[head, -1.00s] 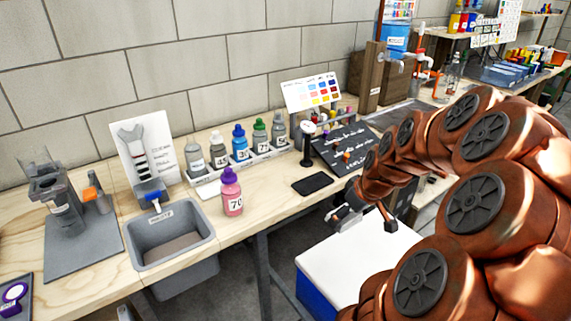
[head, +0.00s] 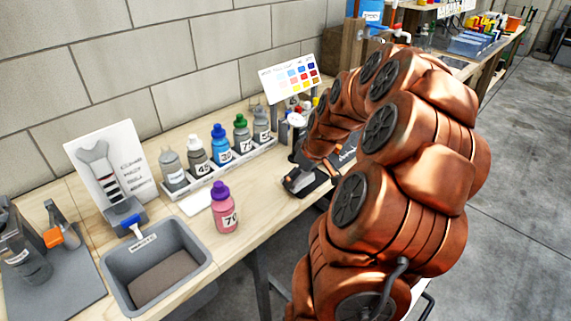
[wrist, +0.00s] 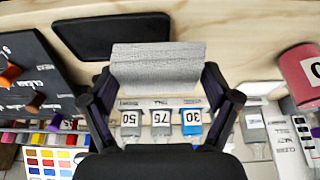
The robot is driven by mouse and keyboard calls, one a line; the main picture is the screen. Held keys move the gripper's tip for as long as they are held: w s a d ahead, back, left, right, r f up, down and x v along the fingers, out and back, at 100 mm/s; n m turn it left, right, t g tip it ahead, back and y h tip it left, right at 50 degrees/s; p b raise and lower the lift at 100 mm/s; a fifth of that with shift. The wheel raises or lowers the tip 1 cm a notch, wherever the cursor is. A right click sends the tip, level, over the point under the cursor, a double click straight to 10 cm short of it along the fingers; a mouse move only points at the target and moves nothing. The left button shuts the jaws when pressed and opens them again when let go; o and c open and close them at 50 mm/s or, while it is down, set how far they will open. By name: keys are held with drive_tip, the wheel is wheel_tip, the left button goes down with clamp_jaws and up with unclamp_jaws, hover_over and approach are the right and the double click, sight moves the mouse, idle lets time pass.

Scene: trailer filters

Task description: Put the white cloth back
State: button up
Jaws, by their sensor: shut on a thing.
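My gripper (wrist: 160,95) is shut on a pale grey-white, finely textured piece, the cloth (wrist: 158,67), which spans the space between the two fingers in the wrist view. In the head view my gripper (head: 299,182) is low over the bench, just right of the bottle row, and the cloth is hard to make out there. The black flat slab (wrist: 108,37) lies on the wood beside the cloth. Whether the cloth touches the bench cannot be told.
A rack (head: 222,168) of numbered bottles stands along the wall. A pink bottle (head: 224,212) with a purple cap stands in front of it, left of my gripper. A grey sink (head: 158,265) is at the front left. A colour chart (head: 290,79) stands behind.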

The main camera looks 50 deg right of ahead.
drive_tip(key=p, duration=0.2)
hover_over(284, 172)
drive_tip(key=s, duration=0.1)
drive_tip(key=shift+f, duration=0.5)
wheel_tip(284, 172, down, 3)
drive_tip(key=shift+s+p, duration=0.1)
drive_tip(key=shift+p, duration=0.5)
drive_tip(key=shift+f, duration=0.25)
drive_tip(key=shift+f, duration=0.15)
drive_tip(key=o, duration=0.9)
drive_tip(key=shift+c, duration=0.2)
